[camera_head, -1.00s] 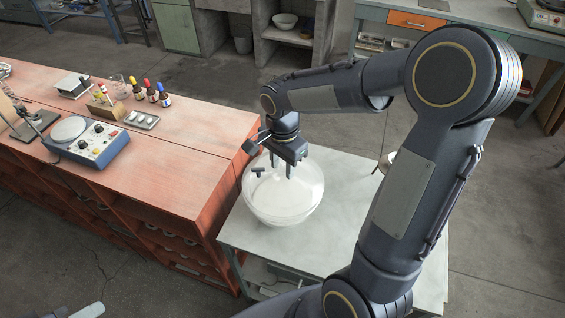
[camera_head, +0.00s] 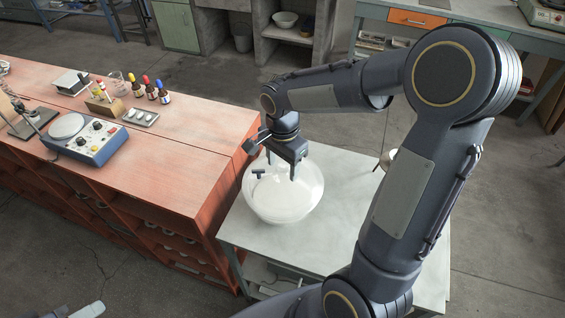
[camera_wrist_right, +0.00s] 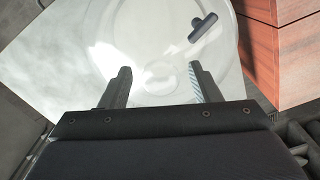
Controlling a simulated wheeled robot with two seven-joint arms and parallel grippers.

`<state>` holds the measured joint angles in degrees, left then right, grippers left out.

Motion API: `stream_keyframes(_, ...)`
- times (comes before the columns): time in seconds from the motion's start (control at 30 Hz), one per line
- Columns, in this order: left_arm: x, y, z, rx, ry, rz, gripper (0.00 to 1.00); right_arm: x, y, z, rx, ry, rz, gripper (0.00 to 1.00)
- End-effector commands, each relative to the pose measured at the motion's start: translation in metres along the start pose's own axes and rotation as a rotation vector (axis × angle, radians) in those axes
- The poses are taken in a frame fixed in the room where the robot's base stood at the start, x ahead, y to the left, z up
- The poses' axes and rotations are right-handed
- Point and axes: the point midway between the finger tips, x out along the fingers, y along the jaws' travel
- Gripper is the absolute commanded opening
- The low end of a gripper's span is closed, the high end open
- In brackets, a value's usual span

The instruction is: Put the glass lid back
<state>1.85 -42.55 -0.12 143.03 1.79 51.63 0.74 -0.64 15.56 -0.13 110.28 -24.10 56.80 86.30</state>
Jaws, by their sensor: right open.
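A clear round glass vessel (camera_head: 284,205) stands on the grey side table. A dark T-shaped handle (camera_head: 258,173) shows at its upper left; it also shows in the right wrist view (camera_wrist_right: 203,27). I cannot tell where the glass lid's edge lies against the vessel. My right gripper (camera_head: 281,172) is over the glass, pointing down, and it overlaps the vessel's upper part in the head view. In the right wrist view its two fingers (camera_wrist_right: 160,84) are apart, with a pale round shape in the glass between them and nothing gripped. My left gripper is not seen.
The grey table (camera_head: 345,190) has bare room right of the vessel, partly behind my right arm. A small white dish (camera_head: 391,157) is there. The red bench (camera_head: 190,150) stands close on the left, with a blue instrument (camera_head: 88,145), dropper bottles (camera_head: 150,90) and a small tray (camera_head: 140,117).

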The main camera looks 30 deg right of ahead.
Motion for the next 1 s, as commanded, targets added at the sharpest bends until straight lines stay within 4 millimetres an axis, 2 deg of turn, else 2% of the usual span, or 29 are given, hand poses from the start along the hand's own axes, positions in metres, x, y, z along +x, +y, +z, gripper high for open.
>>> stream_keyframes(0.13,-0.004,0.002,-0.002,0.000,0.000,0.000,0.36,-0.005,0.000,0.000,0.000,0.000,0.000,0.57)
stream_keyframes(0.27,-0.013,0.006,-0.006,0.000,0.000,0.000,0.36,-0.020,-0.001,-0.001,0.002,0.001,-0.003,0.57)
stream_keyframes(0.7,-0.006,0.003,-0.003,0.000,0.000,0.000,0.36,-0.110,-0.001,0.000,-0.001,0.001,-0.004,0.57)
stream_keyframes(0.9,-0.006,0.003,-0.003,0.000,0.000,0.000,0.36,-0.130,0.000,0.000,-0.004,-0.001,-0.003,0.57)
stream_keyframes(1.0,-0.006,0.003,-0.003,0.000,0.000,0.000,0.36,-0.134,0.011,0.002,-0.053,-0.012,-0.028,0.57)
